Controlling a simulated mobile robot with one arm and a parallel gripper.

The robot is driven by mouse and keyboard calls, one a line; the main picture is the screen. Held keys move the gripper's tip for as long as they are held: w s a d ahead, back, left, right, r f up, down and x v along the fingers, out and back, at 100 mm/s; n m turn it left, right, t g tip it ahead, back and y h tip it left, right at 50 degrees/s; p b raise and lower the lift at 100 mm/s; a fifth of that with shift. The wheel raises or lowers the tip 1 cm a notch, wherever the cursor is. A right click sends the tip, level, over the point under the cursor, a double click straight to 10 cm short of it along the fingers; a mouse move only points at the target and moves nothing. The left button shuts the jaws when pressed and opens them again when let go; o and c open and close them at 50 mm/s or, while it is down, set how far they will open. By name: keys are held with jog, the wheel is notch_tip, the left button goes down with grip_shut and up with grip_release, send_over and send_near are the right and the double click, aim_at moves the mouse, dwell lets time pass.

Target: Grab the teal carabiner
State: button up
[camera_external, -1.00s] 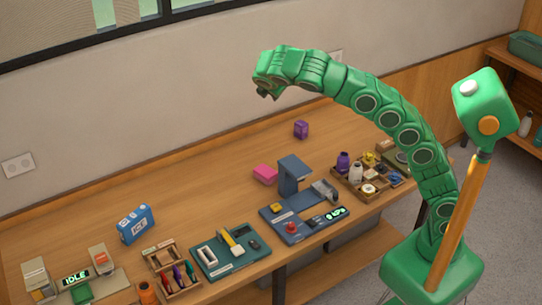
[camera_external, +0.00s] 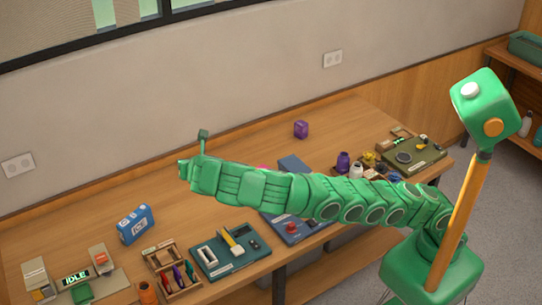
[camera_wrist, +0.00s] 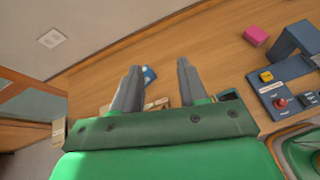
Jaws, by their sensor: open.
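I cannot make out a teal carabiner for certain in either view. A wooden tray (camera_external: 150,255) at the front left of the bench holds several small slim items in red, purple and green-teal, too small to identify. My gripper (camera_wrist: 159,66) is open and empty, its two grey fingers spread apart in the wrist view. In the external view my gripper (camera_external: 192,160) is held above the bench, up and to the right of the wooden tray. Part of the tray shows between the fingers in the wrist view (camera_wrist: 157,103).
A blue box (camera_external: 135,224) stands behind the tray. A teal-green board (camera_external: 215,265) with a yellow-handled tool lies right of the tray. An IDLE display (camera_external: 76,277) is at far left. My arm hides part of the bench's middle.

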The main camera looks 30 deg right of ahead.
aim_at(189, 263)
jog(key=shift+s+a+f+n+t+y, duration=0.65)
jog(key=shift+s+a+f+n, duration=0.85)
jog(key=shift+s+a, duration=2.65)
jog(key=f, duration=2.9)
jog(key=shift+s+d+f, duration=0.3)
jog(key=shift+s, duration=0.05)
jog(key=shift+x, duration=3.85)
jog(key=shift+f, duration=0.1)
grip_shut()
